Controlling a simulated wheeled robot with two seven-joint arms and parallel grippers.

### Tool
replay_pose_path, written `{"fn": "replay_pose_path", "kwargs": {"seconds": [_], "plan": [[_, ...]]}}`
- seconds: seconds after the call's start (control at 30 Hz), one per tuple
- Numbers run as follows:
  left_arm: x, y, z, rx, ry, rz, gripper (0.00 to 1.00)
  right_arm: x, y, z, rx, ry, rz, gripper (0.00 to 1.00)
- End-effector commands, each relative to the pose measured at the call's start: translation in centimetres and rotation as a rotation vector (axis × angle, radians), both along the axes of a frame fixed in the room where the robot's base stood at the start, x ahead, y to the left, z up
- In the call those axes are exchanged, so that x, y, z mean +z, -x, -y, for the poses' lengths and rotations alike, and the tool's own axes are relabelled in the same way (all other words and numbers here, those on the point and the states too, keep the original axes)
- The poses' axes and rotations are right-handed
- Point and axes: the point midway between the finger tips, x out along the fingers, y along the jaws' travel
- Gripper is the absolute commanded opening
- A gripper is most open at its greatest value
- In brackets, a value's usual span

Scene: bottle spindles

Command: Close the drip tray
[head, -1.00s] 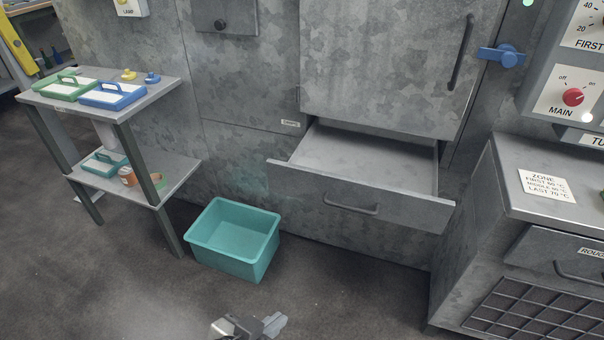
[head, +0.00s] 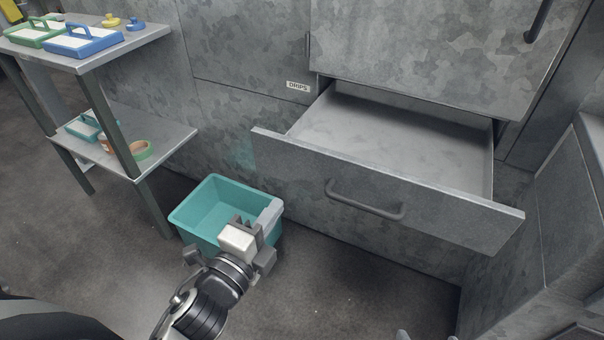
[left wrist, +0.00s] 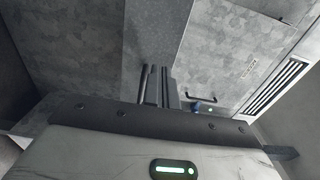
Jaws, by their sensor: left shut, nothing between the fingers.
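The drip tray (head: 440,203) is a grey metal drawer, pulled well out of the cabinet beneath a large door panel. It looks empty inside. Its bar handle (head: 365,203) is on the front face, and a small DRIPS label (head: 298,86) is on the cabinet to its left. My left gripper (head: 270,214) is shut and empty, in front of the tray's left part and lower in the picture, overlapping the teal bin. Its fingers (left wrist: 156,86) show close together in the left wrist view. Small grey tips at the bottom edge of the head view may be my right gripper, mostly cut off.
The teal bin (head: 192,211) stands on the floor below the tray's left end. A two-level shelf stand (head: 165,142) with small trays and tape is at left. A grey cabinet (head: 560,200) stands close on the right. The floor under the tray's right part is clear.

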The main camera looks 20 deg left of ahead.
Motion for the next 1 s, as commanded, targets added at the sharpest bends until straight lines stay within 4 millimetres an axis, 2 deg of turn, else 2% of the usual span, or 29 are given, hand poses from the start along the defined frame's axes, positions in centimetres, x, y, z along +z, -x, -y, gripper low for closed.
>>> {"fn": "replay_pose_path", "kwargs": {"seconds": [0.1,0.3,0.5,0.7,1.0], "plan": [[0.2,-2.9,0.1,-0.002,-0.001,0.005,0.0,0.3,0.0,0.1,-0.002,0.0,0.004,0.76],[0.2,-7.0,0.2,-0.001,-0.001,0.003,0.0,0.3,0.0,0.1,-0.003,0.0,0.005,0.76],[0.0,-9.6,0.3,0.0,0.001,0.0,0.0,-0.1,0.0,0.1,-0.002,0.0,0.001,0.76],[-0.1,-10.5,0.4,0.0,0.002,-0.003,0.0,-0.3,0.1,0.0,0.0,0.0,-0.004,0.76],[0.0,-10.5,0.4,0.0,0.003,-0.003,0.0,-0.2,0.0,0.0,0.001,0.0,-0.004,0.76]]}}
